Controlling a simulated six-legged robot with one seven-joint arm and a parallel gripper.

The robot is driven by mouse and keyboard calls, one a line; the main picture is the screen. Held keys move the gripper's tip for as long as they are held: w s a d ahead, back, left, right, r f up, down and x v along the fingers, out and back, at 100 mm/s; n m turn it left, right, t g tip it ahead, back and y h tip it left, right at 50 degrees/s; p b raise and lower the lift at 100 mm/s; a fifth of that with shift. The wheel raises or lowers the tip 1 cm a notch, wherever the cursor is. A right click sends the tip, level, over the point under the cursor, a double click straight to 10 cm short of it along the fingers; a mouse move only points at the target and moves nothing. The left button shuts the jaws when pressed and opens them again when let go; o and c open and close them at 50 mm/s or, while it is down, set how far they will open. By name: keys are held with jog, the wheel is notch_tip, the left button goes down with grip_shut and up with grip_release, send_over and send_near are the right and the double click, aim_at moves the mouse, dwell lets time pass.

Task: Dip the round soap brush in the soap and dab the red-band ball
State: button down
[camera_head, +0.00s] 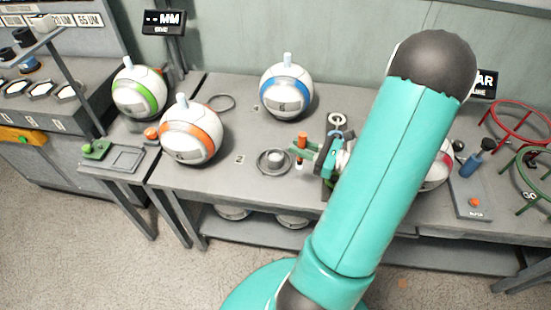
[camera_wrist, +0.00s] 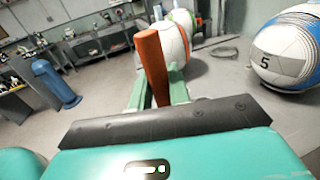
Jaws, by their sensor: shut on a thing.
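My gripper (camera_head: 306,152) is shut on an orange-handled stick, which seems to be the round soap brush (camera_head: 302,140). The handle also shows upright between the green fingers in the wrist view (camera_wrist: 152,66). The brush's lower end is small and unclear, just right of a round dark dish with a pale centre, perhaps the soap (camera_head: 274,161). Whether they touch cannot be told. The red-band ball (camera_head: 440,172) is mostly hidden behind my arm at the right of the table in the head view.
A blue-band ball (camera_head: 287,92), an orange-band ball (camera_head: 192,135) and a green-band ball (camera_head: 139,92) stand on the left and back. A red ring stand (camera_head: 517,120) and green ring stand (camera_head: 535,170) are at far right.

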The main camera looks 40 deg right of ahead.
dwell(0.4)
jog(key=w+d+f, duration=0.2)
jog(key=w+d, duration=0.1)
jog(key=w, duration=1.1)
notch_tip(320, 180, down, 9)
jog(key=shift+f, duration=0.15)
dwell(0.3)
jog(key=shift+s+a, duration=0.1)
notch_tip(320, 180, up, 9)
dwell(1.2)
dwell(0.5)
